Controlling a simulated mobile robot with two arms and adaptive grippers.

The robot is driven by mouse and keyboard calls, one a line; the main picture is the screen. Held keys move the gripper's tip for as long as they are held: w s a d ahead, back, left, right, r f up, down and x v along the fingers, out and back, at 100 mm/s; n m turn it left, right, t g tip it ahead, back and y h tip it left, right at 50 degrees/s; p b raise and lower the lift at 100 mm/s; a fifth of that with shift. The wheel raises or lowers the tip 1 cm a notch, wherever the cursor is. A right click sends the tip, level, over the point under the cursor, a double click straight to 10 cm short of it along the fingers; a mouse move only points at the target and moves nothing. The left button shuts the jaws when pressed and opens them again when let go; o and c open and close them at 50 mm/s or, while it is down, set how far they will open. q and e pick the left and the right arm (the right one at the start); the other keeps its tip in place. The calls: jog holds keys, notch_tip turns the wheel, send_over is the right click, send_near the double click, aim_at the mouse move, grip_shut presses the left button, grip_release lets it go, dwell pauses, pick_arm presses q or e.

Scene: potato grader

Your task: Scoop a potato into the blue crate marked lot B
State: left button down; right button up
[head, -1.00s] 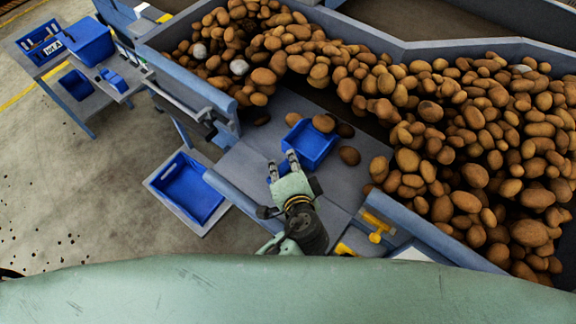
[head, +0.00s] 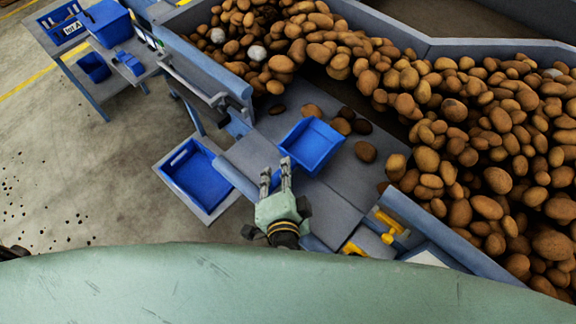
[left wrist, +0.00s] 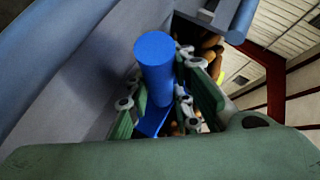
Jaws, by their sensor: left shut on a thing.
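A blue scoop (head: 311,146) sits low over the grey chute table, its open box facing up; I see no potato in it. My left gripper (head: 276,174) is at its near left side, shut on the scoop's handle. In the left wrist view the blue round handle (left wrist: 155,62) stands between the fingers (left wrist: 160,105). Loose potatoes lie just beyond the scoop (head: 340,126) and to its right (head: 365,151). A blue crate (head: 197,180) stands low at the left of the table; I can read no lot mark on it. My right gripper is not in view.
A large heap of potatoes (head: 470,140) fills the grader at the right and back. A crate marked lot A (head: 62,28) and other blue bins stand at the upper left. A grey side rail (head: 235,178) runs between the scoop and the blue crate. Yellow clamps (head: 390,222) stand at the table's near edge.

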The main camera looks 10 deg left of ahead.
pick_arm(q)
jog(key=s+a, duration=0.1)
jog(key=s, duration=0.1)
jog(key=s+a+r+p, duration=0.1)
jog(key=s+a, duration=0.1)
jog(key=shift+s+a+r, duration=0.2)
jog(key=shift+s, duration=0.2)
pick_arm(e)
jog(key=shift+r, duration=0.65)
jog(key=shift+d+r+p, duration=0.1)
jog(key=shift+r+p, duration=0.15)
jog(key=shift+p, duration=0.05)
pick_arm(q)
jog(key=s+a+r, duration=0.1)
jog(key=s+a, duration=0.3)
jog(key=s, duration=0.2)
jog(key=shift+s+a+r, duration=0.2)
jog(key=shift+a+r, duration=0.1)
jog(key=shift+a, duration=0.05)
